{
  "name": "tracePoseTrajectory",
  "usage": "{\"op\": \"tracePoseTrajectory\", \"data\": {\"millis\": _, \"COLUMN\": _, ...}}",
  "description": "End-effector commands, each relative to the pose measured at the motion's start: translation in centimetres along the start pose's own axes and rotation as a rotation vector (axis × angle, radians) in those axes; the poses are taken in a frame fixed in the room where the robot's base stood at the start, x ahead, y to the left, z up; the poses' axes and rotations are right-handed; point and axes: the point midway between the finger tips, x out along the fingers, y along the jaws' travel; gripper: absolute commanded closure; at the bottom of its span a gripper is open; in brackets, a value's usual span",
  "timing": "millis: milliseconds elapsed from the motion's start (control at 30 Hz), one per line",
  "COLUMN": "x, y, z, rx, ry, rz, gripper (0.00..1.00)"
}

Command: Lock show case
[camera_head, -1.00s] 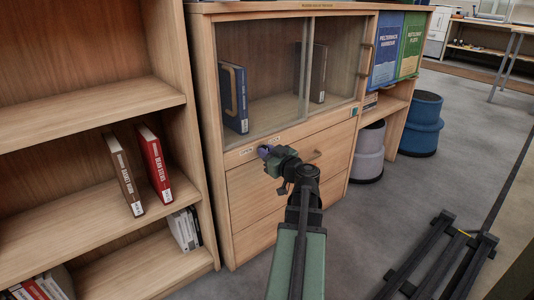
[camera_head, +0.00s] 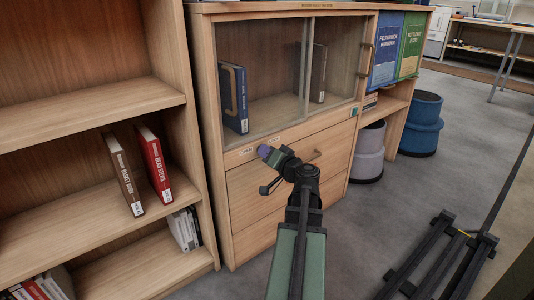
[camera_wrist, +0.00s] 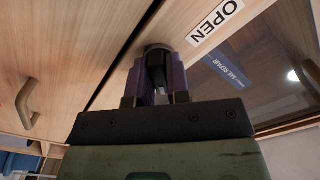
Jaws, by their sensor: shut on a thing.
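The wooden show case (camera_head: 290,8) has two glass sliding doors (camera_head: 275,75), which look closed, above wooden drawers. My gripper (camera_head: 265,152) is at the strip below the glass, near a small white label (camera_head: 247,151). In the wrist view, the purple fingers of my gripper (camera_wrist: 157,80) are shut on a small dark lock key or knob (camera_wrist: 157,66) at a round grey base (camera_wrist: 157,47) on the wood. An "OPEN" label (camera_wrist: 215,20) lies to its right. The fingers hide part of the held piece, so its exact shape is unclear.
An open bookshelf (camera_head: 80,115) stands at left. Two round stools (camera_head: 423,125) (camera_head: 369,152) stand at right on grey floor.

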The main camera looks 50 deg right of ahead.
Motion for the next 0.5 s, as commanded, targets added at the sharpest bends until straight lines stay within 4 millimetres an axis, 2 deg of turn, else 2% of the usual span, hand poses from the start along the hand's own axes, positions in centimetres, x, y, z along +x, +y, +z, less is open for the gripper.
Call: {"op": "tracePoseTrajectory", "data": {"millis": 500, "x": 0.01, "y": 0.00, "z": 0.01, "rx": 0.080, "ry": 0.000, "rz": 0.000, "gripper": 1.00}}
